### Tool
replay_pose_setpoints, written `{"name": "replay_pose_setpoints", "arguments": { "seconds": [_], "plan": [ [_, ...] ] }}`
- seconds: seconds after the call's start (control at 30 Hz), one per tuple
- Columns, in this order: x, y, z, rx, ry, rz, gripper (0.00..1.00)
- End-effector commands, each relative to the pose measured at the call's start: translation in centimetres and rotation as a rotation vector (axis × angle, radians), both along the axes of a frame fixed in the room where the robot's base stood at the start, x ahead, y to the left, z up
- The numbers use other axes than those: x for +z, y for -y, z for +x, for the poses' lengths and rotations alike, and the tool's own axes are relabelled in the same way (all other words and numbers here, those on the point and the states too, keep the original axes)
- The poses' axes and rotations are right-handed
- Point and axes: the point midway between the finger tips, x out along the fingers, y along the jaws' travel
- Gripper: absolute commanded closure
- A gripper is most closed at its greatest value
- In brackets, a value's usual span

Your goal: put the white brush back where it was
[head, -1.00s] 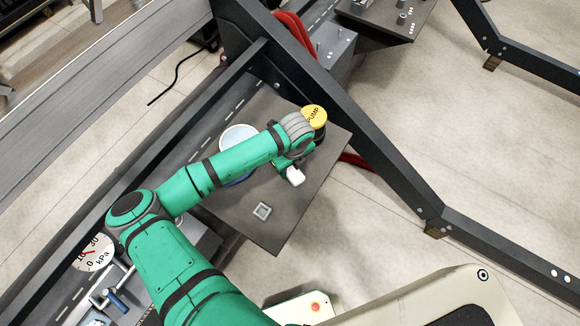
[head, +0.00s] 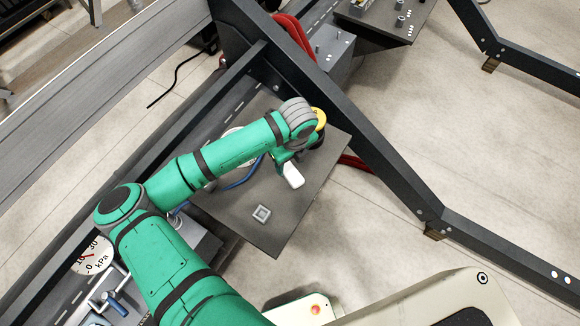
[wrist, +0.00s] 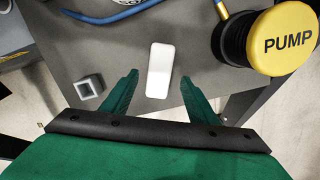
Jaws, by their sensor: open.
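The white brush (head: 293,175) shows as a plain white rounded block on the dark grey plate (head: 275,235). In the wrist view the white brush (wrist: 160,68) lies in line with the gap between my fingers, with plate visible on both sides of it. My gripper (wrist: 159,77) is open and holds nothing. In the head view my gripper (head: 284,163) is mostly hidden by my own wrist, close to the brush. I cannot tell the height between fingertips and brush. A small square grey holder (head: 261,214) sits on the plate, also seen in the wrist view (wrist: 89,87).
A yellow PUMP button (wrist: 285,40) on a black base stands close to the right of my gripper. A blue hose (wrist: 110,16) curves across the plate. A dark frame beam (head: 365,140) runs past the plate's far side. The plate's near corner is clear.

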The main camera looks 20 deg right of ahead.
Motion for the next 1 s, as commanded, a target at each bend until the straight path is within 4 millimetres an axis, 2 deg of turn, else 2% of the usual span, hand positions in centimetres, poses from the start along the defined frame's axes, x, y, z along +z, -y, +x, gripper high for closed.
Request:
{"name": "replay_pose_setpoints", "arguments": {
  "seconds": [0.1,0.23,0.4,0.57,0.67,0.83,1.0],
  "plan": [
    [2.3,0.1,-0.1,-0.002,0.002,-0.001,0.46],
    [4.0,0.1,-0.3,-0.001,0.001,-0.001,0.46],
    [5.1,0.1,-0.5,-0.001,0.000,0.000,0.46],
    [5.3,0.7,-0.6,0.002,-0.001,-0.016,0.46],
    [5.3,3.0,-1.0,0.018,0.002,-0.091,0.46],
    [6.9,11.3,-2.3,0.096,-0.001,-0.365,0.46],
    [10.6,19.2,-3.4,0.221,-0.032,-0.682,0.46]
  ]
}}
